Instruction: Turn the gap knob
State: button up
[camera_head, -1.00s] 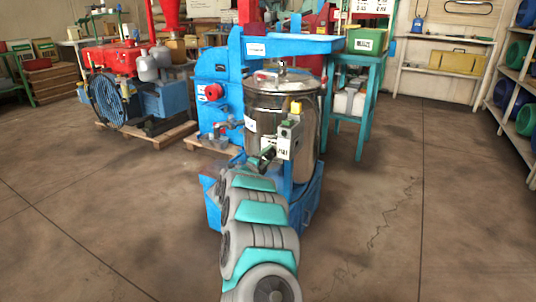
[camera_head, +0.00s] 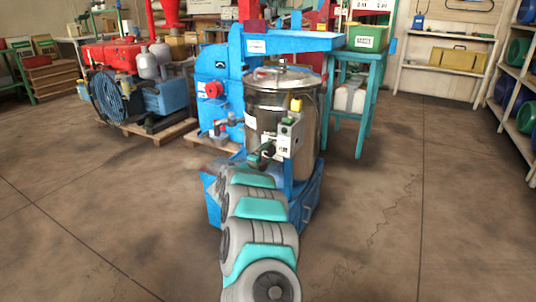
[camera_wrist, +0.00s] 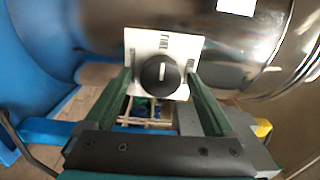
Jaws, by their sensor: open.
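The gap knob (camera_wrist: 160,76) is round and black with a white pointer line, on a white marked plate (camera_wrist: 139,45) in the wrist view. My gripper (camera_wrist: 159,82) is open, with one dark green finger on each side of the knob in that view. Small gaps show between fingers and knob; I cannot tell how deep the fingertips reach around it. In the head view my gripper (camera_head: 262,153) is beside the left side of the grey control box (camera_head: 290,136). The knob itself is hidden there.
A shiny steel drum (camera_head: 264,103) stands right behind the control box, inside a blue machine frame (camera_head: 232,67). A red round part (camera_head: 214,89) is on the blue housing to the left. Open concrete floor (camera_head: 400,210) lies to the right.

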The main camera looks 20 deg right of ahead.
jog(key=shift+a, duration=0.1)
jog(key=v, duration=0.7)
jog(key=shift+s+a, duration=0.25)
